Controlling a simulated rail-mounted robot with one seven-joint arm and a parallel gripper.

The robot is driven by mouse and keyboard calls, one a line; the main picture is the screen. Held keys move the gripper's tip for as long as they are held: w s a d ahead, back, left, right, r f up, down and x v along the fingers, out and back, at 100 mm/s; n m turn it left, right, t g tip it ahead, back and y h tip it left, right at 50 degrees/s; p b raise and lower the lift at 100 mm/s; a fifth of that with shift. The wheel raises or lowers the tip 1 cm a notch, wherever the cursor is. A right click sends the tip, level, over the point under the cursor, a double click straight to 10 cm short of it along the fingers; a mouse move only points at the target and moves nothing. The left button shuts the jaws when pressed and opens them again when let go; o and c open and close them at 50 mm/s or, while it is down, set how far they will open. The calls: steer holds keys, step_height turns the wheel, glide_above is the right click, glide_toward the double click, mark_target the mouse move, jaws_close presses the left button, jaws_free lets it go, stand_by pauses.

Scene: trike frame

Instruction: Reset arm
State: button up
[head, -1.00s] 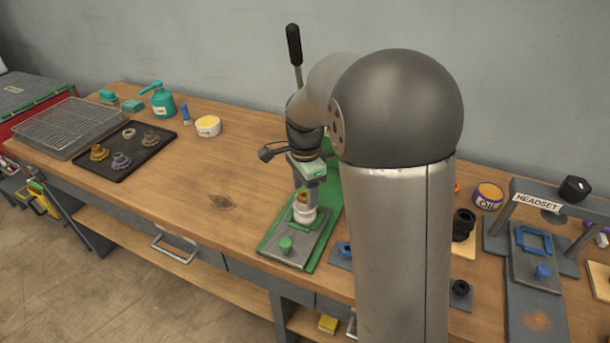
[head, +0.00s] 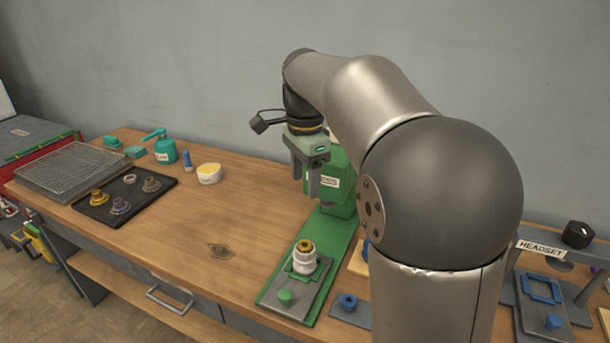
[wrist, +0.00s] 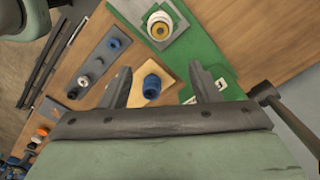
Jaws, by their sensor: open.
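My gripper (head: 310,180) is open and empty. It hangs in the air above the back part of the green press base, in front of the green press body (head: 338,185). In the wrist view the two fingers (wrist: 162,90) stand wide apart with nothing held between them. A white cup-shaped part with a brass ring on top (head: 304,258) stands in the green holder on the grey plate, apart from my gripper. It also shows in the wrist view (wrist: 160,27). My arm covers part of the bench on the right.
The bench's middle is clear.

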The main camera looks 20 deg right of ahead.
stand_by(0.3)
steer(key=s+f+n, duration=0.8)
steer(key=s, duration=0.4)
steer(key=s+f+n, duration=0.7)
steer(key=s+f, duration=0.1)
steer(key=s, duration=0.4)
steer(key=shift+s+a+n, duration=0.3)
steer(key=shift+s+n, duration=0.05)
steer(key=shift+n, duration=0.05)
